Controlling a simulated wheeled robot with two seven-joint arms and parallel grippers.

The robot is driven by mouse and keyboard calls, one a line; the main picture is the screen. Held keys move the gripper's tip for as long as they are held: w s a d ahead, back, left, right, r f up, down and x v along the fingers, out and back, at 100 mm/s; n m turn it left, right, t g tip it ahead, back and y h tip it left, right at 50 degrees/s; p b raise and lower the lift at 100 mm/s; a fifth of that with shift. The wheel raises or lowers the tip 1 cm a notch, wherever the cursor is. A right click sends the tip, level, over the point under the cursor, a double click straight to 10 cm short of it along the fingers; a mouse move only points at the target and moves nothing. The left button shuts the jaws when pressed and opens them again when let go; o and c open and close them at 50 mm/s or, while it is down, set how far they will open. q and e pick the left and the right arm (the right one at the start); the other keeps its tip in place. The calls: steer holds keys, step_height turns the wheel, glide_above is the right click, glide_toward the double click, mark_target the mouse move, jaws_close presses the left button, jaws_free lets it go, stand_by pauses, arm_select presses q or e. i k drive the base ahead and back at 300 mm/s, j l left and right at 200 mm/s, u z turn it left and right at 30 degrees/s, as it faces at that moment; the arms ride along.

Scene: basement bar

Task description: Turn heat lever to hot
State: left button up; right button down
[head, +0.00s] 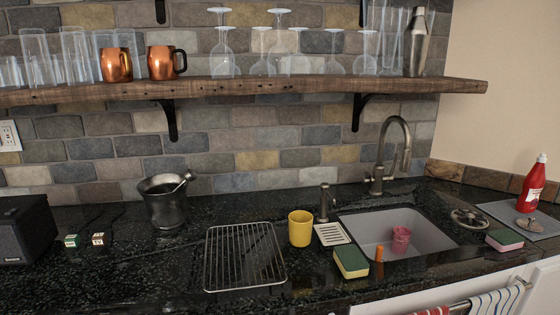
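A grey metal faucet (390,150) stands behind the sink, upright, with a tall curved neck. Its spout hangs over the sink (365,225). A small handle (369,177) shows low on the left side of the faucet's body and looks like the lever. It is too small here to tell which way it is turned, and no hot or cold mark can be made out. Neither of my grippers is in view.
A soap dispenser (325,202), yellow cup (300,228) and sponge (351,262) stand left of the sink. A pink cup (401,239) is in it. A wire rack (244,258) lies on the dark counter. A wooden shelf (300,87) with glasses hangs above.

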mark_target(365, 180)
steer(key=i+l+z, duration=0.25)
steer(key=z, duration=0.15)
steer(key=i+l+z, duration=0.2)
steer(key=z, duration=0.2)
